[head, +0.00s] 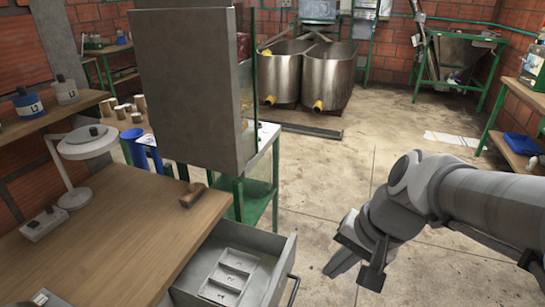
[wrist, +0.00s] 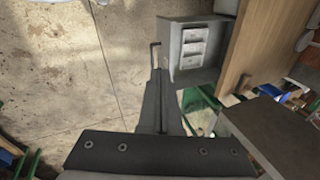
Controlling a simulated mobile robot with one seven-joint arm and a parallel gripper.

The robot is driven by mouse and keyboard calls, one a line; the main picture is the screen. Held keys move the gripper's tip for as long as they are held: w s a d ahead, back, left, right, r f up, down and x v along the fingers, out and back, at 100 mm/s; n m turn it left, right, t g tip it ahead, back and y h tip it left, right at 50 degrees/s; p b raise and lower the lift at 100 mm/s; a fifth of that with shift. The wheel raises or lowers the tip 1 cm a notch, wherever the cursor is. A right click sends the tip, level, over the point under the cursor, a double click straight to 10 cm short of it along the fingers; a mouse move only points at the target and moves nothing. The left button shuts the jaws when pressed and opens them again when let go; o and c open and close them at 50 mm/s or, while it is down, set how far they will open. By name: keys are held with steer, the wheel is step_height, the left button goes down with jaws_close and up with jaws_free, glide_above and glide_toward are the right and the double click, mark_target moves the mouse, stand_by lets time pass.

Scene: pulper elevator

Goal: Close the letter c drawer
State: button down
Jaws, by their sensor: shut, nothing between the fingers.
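A grey drawer (head: 282,268) stands pulled out from under the wooden desk, at the bottom middle of the head view. It also shows at the upper middle of the wrist view (wrist: 176,32). A dark bar handle (head: 294,289) is on its front face, and the handle also shows in the wrist view (wrist: 153,56). A white tray with small labelled compartments (head: 228,278) lies inside the drawer. I cannot read a letter c on it. My gripper (head: 342,264) is shut and empty, to the right of the drawer and apart from it. Its fingers (wrist: 160,75) point toward the handle side.
The wooden desk (head: 110,250) holds a white lamp (head: 80,165) and a small wooden block (head: 192,195). A tall grey panel (head: 190,80) rises behind it on a green-framed stand (head: 262,180). Open concrete floor (head: 330,180) lies behind my gripper.

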steer(key=w+f+m+y+b, duration=0.35)
steer(key=f+m, duration=0.35)
steer(key=f, duration=0.5)
steer(key=m+t+y+b, duration=0.1)
steer(key=m+y+b, duration=0.1)
steer(key=m+b, duration=0.75)
glide_toward(274, 303)
steer(key=x, duration=0.5)
steer(key=shift+f+b, duration=0.3)
steer(key=shift+f, duration=0.25)
steer(key=shift+w+a+h, duration=0.15)
steer(key=shift+a+h, duration=0.1)
steer(key=shift+a, duration=0.05)
steer(key=shift+a, duration=0.1)
steer(key=w+a, duration=0.3)
steer(key=a, duration=0.5)
steer(key=w+a, duration=0.4)
steer(key=a, duration=0.5)
steer(key=w+a, duration=0.3)
steer(key=a, duration=0.5)
steer(key=shift+w+a+r+b, duration=0.1)
steer(key=shift+w+a+b, duration=0.2)
steer(key=shift+w+a, duration=0.05)
steer(key=shift+w+a+r, duration=0.1)
steer(key=shift+a, duration=0.1)
steer(key=shift+a, duration=0.1)
